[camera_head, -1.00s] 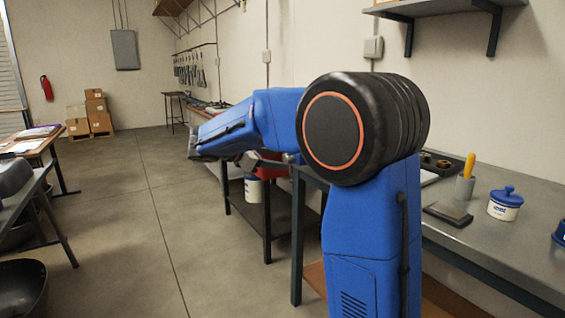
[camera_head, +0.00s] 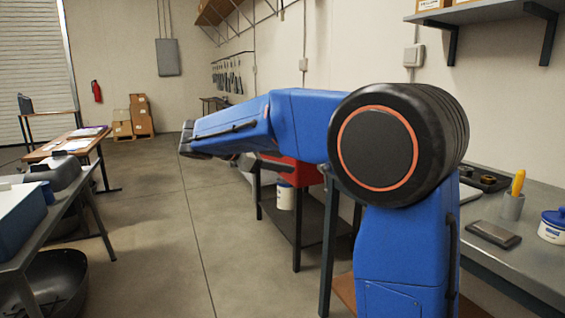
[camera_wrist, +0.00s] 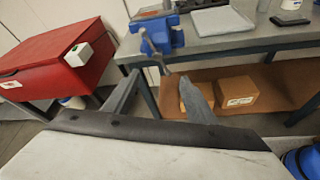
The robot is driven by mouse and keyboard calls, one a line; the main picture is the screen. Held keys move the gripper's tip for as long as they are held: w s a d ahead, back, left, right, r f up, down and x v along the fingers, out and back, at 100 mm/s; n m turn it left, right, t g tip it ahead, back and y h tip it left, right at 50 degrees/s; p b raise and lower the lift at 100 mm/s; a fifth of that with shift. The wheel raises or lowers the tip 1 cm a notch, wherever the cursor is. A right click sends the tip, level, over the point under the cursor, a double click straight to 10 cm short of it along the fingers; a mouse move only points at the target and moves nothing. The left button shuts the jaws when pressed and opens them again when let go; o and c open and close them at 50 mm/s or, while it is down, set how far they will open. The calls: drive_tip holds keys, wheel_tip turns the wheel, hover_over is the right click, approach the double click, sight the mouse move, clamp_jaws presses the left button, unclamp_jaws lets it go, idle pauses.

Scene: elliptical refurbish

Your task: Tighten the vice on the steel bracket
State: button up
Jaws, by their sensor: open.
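A blue vice (camera_wrist: 163,36) sits at the front edge of a grey workbench (camera_wrist: 258,38) in the wrist view, with its screw end and handle facing me. A flat grey piece (camera_wrist: 222,20) lies beside it; I cannot tell whether this is the steel bracket, nor whether the jaws hold anything. My gripper (camera_wrist: 160,77) is open and empty, its two grey fingers apart below the vice in the picture and not touching it. In the head view my blue arm reaches left, and the vice is not visible there.
A red cabinet (camera_wrist: 60,58) with a white box stands left of the vice. Cardboard boxes (camera_wrist: 238,91) sit on the shelf under the bench. In the head view a side table (camera_head: 62,205) stands at left, and the floor aisle (camera_head: 165,220) is clear.

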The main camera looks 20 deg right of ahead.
drive_tip(key=c, duration=0.5)
drive_tip(key=shift+s+d+f+m+g+y, duration=0.25)
drive_tip(key=shift+d+m, duration=0.1)
drive_tip(key=shift+d, duration=0.25)
drive_tip(key=shift+s+d+f+m+g+y, duration=0.15)
drive_tip(key=shift+d+f+m+g, duration=0.15)
drive_tip(key=shift+d, duration=0.3)
clamp_jaws()
drive_tip(key=s+d+f+m+g+y, duration=0.1)
drive_tip(key=s+d+f+m+y, duration=0.15)
drive_tip(key=d+m+y, duration=0.35)
drive_tip(key=s+d+f+m+g+y, duration=0.1)
drive_tip(key=s+d+m+y, duration=0.25)
drive_tip(key=d+m, duration=0.3)
drive_tip(key=s+d+r+m+t+y, duration=0.1)
drive_tip(key=d+r+m+t+y, duration=0.6)
drive_tip(key=r+m, duration=0.8)
approach(325, 169)
drive_tip(key=shift+m+t+h, duration=0.4)
drive_tip(key=shift+t+h, duration=0.15)
drive_tip(key=shift+w+a+f, duration=0.15)
drive_tip(key=shift+w+a, duration=0.1)
drive_tip(key=shift+w, duration=0.5)
drive_tip(key=shift+w+a+f, duration=0.2)
drive_tip(key=shift+w, duration=0.6)
drive_tip(key=shift+w+a+f, duration=0.15)
drive_tip(key=shift+w+a, duration=0.1)
drive_tip(key=shift+w, duration=0.5)
